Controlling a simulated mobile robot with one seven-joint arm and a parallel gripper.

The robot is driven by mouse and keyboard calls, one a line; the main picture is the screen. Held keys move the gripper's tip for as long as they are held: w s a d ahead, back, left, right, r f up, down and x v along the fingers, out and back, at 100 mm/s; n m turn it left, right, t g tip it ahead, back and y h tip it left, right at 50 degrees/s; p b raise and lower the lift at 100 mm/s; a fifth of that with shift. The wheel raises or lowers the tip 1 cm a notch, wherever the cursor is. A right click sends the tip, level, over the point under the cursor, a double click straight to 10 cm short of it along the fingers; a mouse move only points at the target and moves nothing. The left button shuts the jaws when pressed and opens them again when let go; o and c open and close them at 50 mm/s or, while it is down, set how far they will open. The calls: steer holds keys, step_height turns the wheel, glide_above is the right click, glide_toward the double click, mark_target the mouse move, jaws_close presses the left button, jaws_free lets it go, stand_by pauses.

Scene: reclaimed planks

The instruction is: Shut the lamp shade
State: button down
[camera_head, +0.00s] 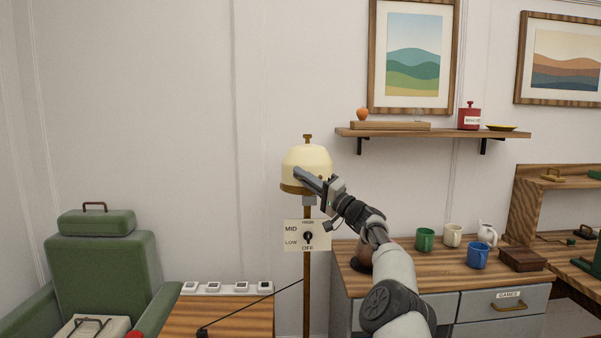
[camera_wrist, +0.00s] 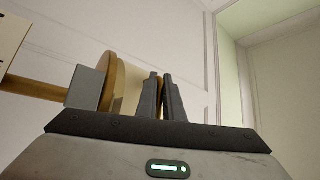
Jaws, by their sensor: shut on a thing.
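The lamp shade (camera_head: 307,157) is a cream dome with a brass rim and a small brass knob on top. It sits upright on a brown pole (camera_head: 307,270). My gripper (camera_head: 299,173) is at the front of the shade, its fingers overlapping the lower part. In the wrist view the shade (camera_wrist: 130,90) lies sideways behind the fingers. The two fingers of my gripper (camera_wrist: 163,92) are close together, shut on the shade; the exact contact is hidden. A grey block (camera_wrist: 86,88) joins the shade to the pole.
A dial plate (camera_head: 307,236) marked HIGH, MID, LOW and OFF is on the pole. A green armchair (camera_head: 100,270) stands left. A desk (camera_head: 450,265) with mugs and a shelf (camera_head: 440,133) are right. The wall left of the shade is bare.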

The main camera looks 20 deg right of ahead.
steer(key=shift+s+a+r, duration=0.15)
steer(key=shift+s+r, duration=0.1)
steer(key=c, duration=1.9)
jaws_free()
steer(key=shift+s+r, duration=0.2)
steer(key=shift+s, duration=0.1)
steer(key=shift+w+f, duration=0.1)
steer(key=shift+f, duration=0.3)
steer(key=shift+s+d+f+b, duration=0.3)
steer(key=shift+d+f+b, duration=0.15)
steer(key=shift+b, duration=0.8)
steer(key=b+v, duration=0.2)
steer(key=v, duration=1.4)
steer(key=shift+r+b, duration=0.25)
steer(key=shift+b, duration=0.15)
steer(key=shift+s, duration=0.1)
